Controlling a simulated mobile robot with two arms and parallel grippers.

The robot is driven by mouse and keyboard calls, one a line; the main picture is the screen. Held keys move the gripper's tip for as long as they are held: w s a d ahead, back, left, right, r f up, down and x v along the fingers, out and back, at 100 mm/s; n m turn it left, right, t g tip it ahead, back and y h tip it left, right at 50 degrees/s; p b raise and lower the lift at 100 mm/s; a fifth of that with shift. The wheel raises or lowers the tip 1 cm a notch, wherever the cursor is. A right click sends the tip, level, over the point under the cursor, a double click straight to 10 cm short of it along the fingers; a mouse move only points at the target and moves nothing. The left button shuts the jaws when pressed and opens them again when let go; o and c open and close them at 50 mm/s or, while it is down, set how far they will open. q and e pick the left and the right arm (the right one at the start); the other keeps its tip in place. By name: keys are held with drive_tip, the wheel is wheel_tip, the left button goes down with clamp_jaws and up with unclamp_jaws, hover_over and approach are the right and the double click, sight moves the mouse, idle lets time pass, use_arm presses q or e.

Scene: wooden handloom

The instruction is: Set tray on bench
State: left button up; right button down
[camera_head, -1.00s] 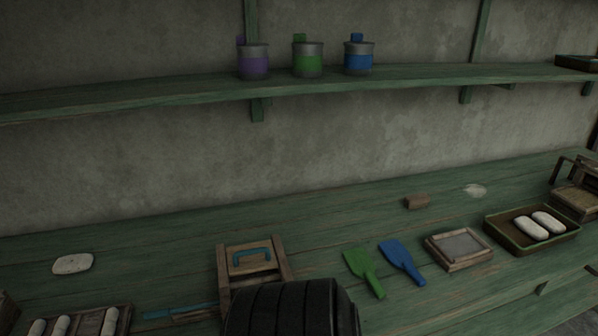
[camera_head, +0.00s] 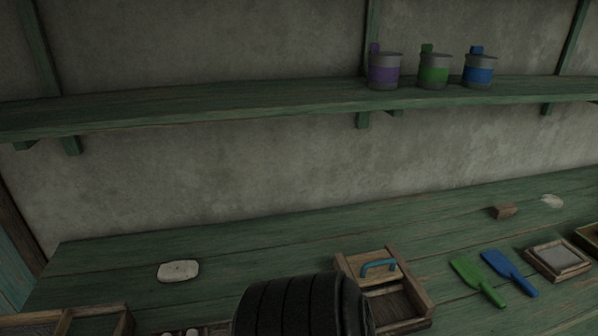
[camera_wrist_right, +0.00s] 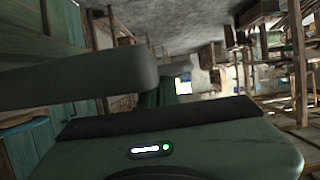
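The green bench (camera_head: 240,235) runs along the wall. A dark tray (camera_head: 583,241) is cut off by the right edge of the head view. The top of a low holder (camera_head: 212,328) with pale rolls shows at the bottom edge; the rest is out of frame. I cannot tell which tray the task means. A black ribbed part of my arm covers the bottom middle. My left gripper is not in view.
Cans (camera_head: 433,70) stand on the shelf above. The back-left bench is mostly clear.

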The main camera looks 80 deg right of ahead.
drive_tip(key=shift+w+r, duration=0.15)
drive_tip(key=shift+s+d+r, duration=0.1)
drive_tip(key=shift+s+r, duration=0.1)
drive_tip(key=shift+s, duration=0.15)
drive_tip(key=w+d, duration=0.2)
drive_tip(key=d, duration=0.3)
drive_tip(key=w+d+p, duration=0.1)
drive_tip(key=w+d, duration=0.1)
drive_tip(key=d, duration=0.3)
drive_tip(key=w+d+p, duration=0.1)
drive_tip(key=w+d, duration=0.1)
drive_tip(key=d, duration=0.3)
drive_tip(key=shift+d, duration=0.4)
drive_tip(key=f, duration=0.1)
drive_tip(key=d+f, duration=0.1)
drive_tip(key=f, duration=0.1)
drive_tip(key=shift+w+f+p, duration=0.2)
drive_tip(key=shift+p, duration=0.15)
drive_tip(key=shift+f, duration=0.1)
drive_tip(key=shift+f, duration=0.2)
drive_tip(key=c, duration=1.7)
unclamp_jaws()
drive_tip(key=shift+r, duration=0.1)
